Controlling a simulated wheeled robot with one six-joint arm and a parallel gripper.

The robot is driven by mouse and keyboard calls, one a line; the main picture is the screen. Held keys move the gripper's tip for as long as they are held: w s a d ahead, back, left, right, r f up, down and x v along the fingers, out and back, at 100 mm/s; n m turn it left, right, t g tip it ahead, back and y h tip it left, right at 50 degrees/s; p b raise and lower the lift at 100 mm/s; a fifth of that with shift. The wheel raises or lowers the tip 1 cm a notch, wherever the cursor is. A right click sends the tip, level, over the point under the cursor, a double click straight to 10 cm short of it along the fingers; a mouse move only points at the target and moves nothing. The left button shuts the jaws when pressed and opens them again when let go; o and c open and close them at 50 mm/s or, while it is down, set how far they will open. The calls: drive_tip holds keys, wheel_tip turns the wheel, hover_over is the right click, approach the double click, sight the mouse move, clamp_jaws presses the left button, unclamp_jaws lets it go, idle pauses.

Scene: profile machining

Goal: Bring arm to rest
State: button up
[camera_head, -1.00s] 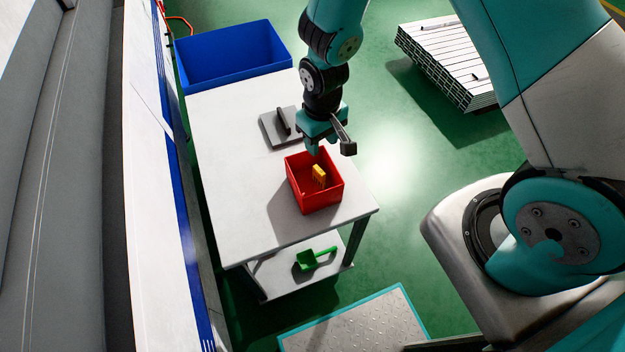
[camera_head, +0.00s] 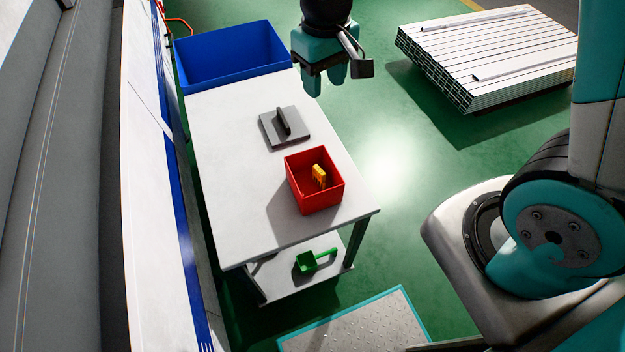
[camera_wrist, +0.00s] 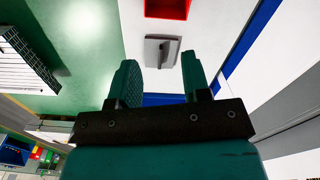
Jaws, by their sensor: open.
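My gripper (camera_head: 325,82) is at the top of the head view, raised above the far right corner of the white table (camera_head: 225,175). Its two teal fingers are apart. In the wrist view my gripper (camera_wrist: 157,80) also shows open, with nothing between the fingers. My arm is mostly out of the head view above the gripper.
A red box (camera_head: 325,200) holding a yellow piece (camera_head: 319,176) stands on the table. Behind it lies a grey plate with an upright handle (camera_head: 285,128). A blue bin (camera_head: 235,58) stands beyond the table. A green scoop (camera_head: 307,261) lies on the lower shelf. Stacked profiles (camera_head: 490,50) lie right.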

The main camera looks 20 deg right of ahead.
drive_tip(key=s+a+r+n+y, duration=0.2)
drive_tip(key=s+r, duration=0.4)
drive_tip(key=s, duration=0.3)
drive_tip(key=s+a+r+n+y, duration=0.2)
drive_tip(key=s+r, duration=0.3)
drive_tip(key=s, duration=0.4)
drive_tip(key=shift+s+a+r, duration=0.15)
drive_tip(key=shift+a+r, duration=0.2)
